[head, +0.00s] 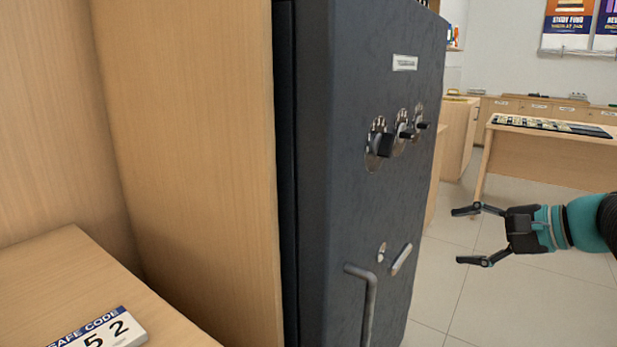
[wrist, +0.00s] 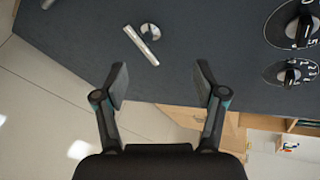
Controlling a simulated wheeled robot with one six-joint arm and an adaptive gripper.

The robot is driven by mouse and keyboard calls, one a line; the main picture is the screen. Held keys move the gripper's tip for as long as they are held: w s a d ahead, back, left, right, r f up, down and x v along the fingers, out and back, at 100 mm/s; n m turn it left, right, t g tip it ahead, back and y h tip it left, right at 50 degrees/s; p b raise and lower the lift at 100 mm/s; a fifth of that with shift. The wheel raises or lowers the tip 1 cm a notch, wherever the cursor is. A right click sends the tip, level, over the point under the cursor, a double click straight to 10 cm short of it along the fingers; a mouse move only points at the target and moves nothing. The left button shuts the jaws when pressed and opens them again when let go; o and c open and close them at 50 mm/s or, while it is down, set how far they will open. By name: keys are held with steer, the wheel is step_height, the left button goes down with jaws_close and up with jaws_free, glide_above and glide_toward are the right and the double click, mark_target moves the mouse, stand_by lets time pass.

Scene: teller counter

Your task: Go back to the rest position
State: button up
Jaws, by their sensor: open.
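My gripper (head: 470,235) is open and empty in the head view, at the right, its fingers pointing left toward the face of a dark safe (head: 345,120). A gap of floor shows between the fingertips and the safe. In the wrist view my gripper (wrist: 160,85) has both fingers spread with nothing between them. The dark safe face (wrist: 200,40) lies beyond them, with a small handle (wrist: 142,45) and dials (wrist: 293,72).
The safe door carries several dials (head: 379,145) and a long handle (head: 368,295). A wooden counter (head: 60,275) at lower left holds a safe code sign (head: 105,330). A desk (head: 550,150) stands at the back right. Tiled floor (head: 480,315) is clear below my gripper.

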steer(key=s+a+f+n+g+h, duration=0.25)
steer(key=s+f+h, duration=0.2)
steer(key=f, duration=0.25)
steer(key=s+a+f+n+g+h, duration=0.2)
steer(key=s+f+n+h, duration=0.15)
steer(key=s+f, duration=0.3)
steer(key=s+a+f+n, duration=0.1)
steer(key=s+a+n, duration=0.5)
steer(key=a+n, duration=0.2)
steer(key=shift+f+t+h, duration=0.25)
steer(key=shift+t+h, duration=0.05)
steer(key=shift+t, duration=0.15)
